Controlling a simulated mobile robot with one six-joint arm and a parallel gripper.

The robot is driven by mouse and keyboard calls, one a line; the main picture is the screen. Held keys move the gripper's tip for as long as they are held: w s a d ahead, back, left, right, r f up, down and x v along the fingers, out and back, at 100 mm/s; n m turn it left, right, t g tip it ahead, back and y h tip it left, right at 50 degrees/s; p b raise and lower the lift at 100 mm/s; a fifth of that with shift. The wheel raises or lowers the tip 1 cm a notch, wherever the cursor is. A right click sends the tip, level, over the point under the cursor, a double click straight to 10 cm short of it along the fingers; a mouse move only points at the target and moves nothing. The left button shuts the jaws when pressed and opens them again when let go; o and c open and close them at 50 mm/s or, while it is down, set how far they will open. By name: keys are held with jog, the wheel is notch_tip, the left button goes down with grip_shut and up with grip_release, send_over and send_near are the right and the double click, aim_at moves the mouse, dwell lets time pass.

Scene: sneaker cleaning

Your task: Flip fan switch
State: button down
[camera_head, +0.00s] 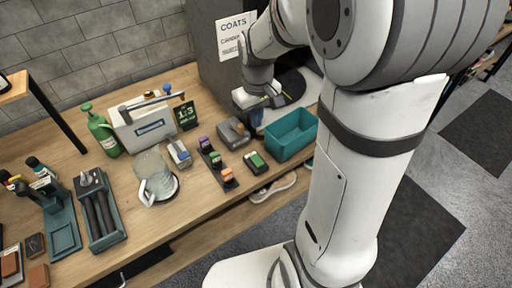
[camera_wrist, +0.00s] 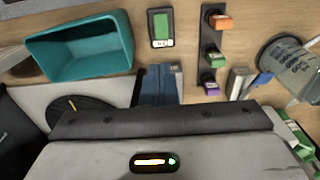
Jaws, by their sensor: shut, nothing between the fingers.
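My gripper (camera_head: 262,97) is shut and empty, low over the right part of the bench, beside the dark cabinet. In the wrist view its shut fingers (camera_wrist: 160,84) show at the centre. A grey box with a dark top (camera_head: 233,132) sits just in front of my gripper; in the wrist view my fingers seem to hide most of it. A smaller grey box with a blue part (camera_head: 179,152) lies further left. I cannot tell for sure which one is the fan switch, and no fan is clearly visible.
A dark round disc (camera_wrist: 75,115) lies beside my fingers.

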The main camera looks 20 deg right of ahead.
aim_at(255, 157)
jog(key=shift+a, duration=0.1)
jog(key=f, duration=0.4)
jog(key=f+p, duration=0.1)
jog(key=f, duration=0.9)
jog(key=shift+w+a, duration=0.1)
jog(key=shift+w, duration=0.15)
jog(key=shift+d+f, duration=0.15)
jog(key=shift+d, duration=0.15)
jog(key=shift+a, duration=0.35)
jog(key=shift+s, duration=0.15)
jog(key=shift+s+d+r, duration=0.25)
jog(key=shift+s, duration=0.35)
